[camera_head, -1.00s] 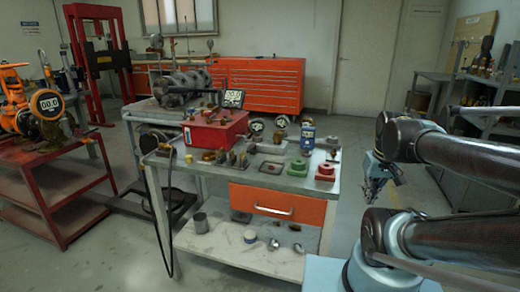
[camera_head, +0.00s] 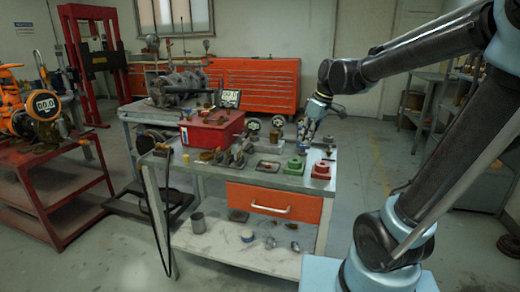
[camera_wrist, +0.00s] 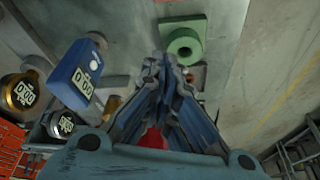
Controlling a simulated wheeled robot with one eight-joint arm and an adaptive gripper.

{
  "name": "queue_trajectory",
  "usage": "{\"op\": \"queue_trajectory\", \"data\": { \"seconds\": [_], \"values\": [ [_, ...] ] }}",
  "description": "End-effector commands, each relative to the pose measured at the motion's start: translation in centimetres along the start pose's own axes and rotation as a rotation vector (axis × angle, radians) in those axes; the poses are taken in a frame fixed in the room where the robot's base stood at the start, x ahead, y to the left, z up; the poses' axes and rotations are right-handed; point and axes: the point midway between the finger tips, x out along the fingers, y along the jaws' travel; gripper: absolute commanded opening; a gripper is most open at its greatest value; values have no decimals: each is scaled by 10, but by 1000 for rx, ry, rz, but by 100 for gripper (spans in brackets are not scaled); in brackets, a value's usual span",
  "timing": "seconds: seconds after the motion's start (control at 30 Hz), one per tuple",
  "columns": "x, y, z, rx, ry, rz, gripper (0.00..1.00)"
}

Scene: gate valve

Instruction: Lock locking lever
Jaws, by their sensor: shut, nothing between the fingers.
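My gripper (camera_head: 305,135) is over the right rear part of the grey workbench (camera_head: 205,177), near the green block (camera_head: 294,166). In the wrist view my gripper (camera_wrist: 165,62) points at the bench, with its fingertips together and empty, just below the green block (camera_wrist: 182,42). A patch of red shows through the gap behind the fingertips. I cannot make out a locking lever in either view.
A blue device with a digital display (camera_wrist: 75,76) and round gauges (camera_wrist: 20,92) lie left of my gripper in the wrist view. A red block (camera_head: 320,171) and a red box (camera_head: 212,131) stand on the bench. The floor right of the bench is clear.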

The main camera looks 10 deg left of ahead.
Motion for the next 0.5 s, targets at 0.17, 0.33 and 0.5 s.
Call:
{"op": "queue_trajectory", "data": {
  "seconds": [0.17,0.33,0.5],
  "values": [
    [7,-3,-55,-155,24,-42,0],
    [15,-8,-94,-272,44,-72,0],
    [20,-12,-116,-335,57,-89,0]
  ]
}}
